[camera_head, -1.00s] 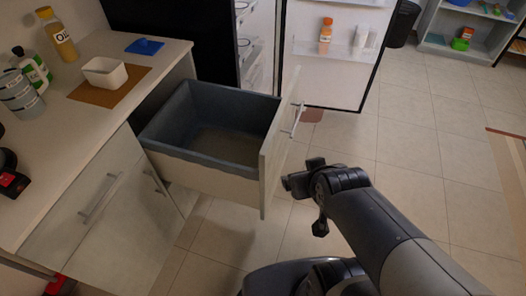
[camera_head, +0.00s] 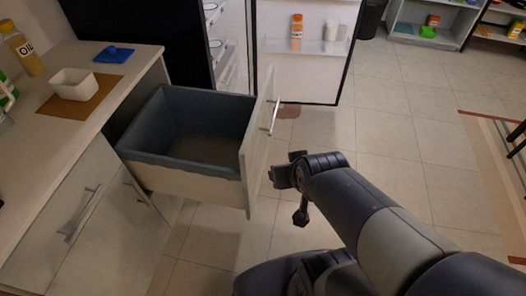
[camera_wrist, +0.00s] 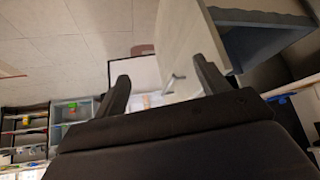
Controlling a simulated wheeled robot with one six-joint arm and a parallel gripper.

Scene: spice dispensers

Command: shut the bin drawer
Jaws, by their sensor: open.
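The bin drawer (camera_head: 190,178) stands pulled out from the counter, with a grey bin (camera_head: 185,125) inside that looks empty. Its pale front panel (camera_head: 254,165) faces right and carries a metal bar handle (camera_head: 275,116). My gripper (camera_head: 284,176) is just to the right of the front panel, lower than the handle. In the wrist view my gripper (camera_wrist: 162,88) has its two fingers spread wide with nothing between them. The drawer front (camera_wrist: 187,45) rises beyond the right finger, and the handle (camera_wrist: 175,82) shows between the fingers. Whether the gripper touches the panel is unclear.
The open fridge door (camera_head: 310,65) stands behind the drawer, with bottles on its shelf. The counter (camera_head: 50,120) at left holds a white bowl (camera_head: 74,84), an oil bottle (camera_head: 22,50) and a blue item (camera_head: 113,54). The floor at right is clear.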

